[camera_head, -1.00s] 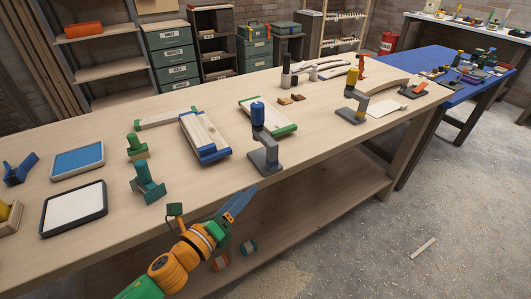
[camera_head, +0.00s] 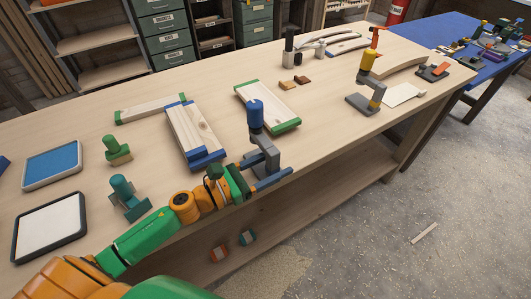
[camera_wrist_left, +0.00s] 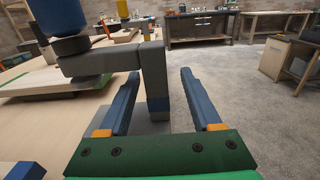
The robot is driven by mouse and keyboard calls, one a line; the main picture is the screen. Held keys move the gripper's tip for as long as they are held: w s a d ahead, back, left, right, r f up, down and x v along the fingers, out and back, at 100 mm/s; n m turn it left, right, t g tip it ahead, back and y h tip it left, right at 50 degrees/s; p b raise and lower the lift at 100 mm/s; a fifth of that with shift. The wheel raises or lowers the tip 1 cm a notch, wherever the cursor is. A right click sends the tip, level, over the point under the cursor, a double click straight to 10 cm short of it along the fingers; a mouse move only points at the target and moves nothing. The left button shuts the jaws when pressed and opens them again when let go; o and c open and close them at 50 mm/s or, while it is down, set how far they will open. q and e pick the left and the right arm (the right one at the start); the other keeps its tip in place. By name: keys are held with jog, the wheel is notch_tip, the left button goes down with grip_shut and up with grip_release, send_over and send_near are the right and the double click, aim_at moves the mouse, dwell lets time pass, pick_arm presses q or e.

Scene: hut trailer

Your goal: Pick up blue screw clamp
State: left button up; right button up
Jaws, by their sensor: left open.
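The blue screw clamp (camera_head: 256,115) stands upright near the table's front edge, with a blue handle on a grey frame. In the left wrist view its grey upright (camera_wrist_left: 153,75) shows between my finger lines, nearer the left finger, and part of its blue handle (camera_wrist_left: 58,15) is at the top left. My left gripper (camera_head: 268,168) is open, its blue fingers at the clamp's lower frame. The fingers also show in the left wrist view (camera_wrist_left: 158,72). I cannot tell whether a finger touches the clamp. The clamp's base is partly hidden by the gripper.
A blue-and-wood board (camera_head: 195,135) and a green-ended board (camera_head: 268,105) lie behind the clamp. A teal clamp (camera_head: 125,195) and a green piece (camera_head: 115,148) stand left. A yellow-topped clamp (camera_head: 370,85) stands right. Open floor (camera_head: 430,180) lies beyond the front edge.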

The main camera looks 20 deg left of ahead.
pick_arm(q)
jog(key=x, duration=0.3)
jog(key=shift+w+f, duration=0.15)
jog(key=shift+w, duration=0.1)
jog(key=shift+s+a, duration=0.1)
jog(key=shift+s, duration=0.05)
grip_shut()
dwell(0.9)
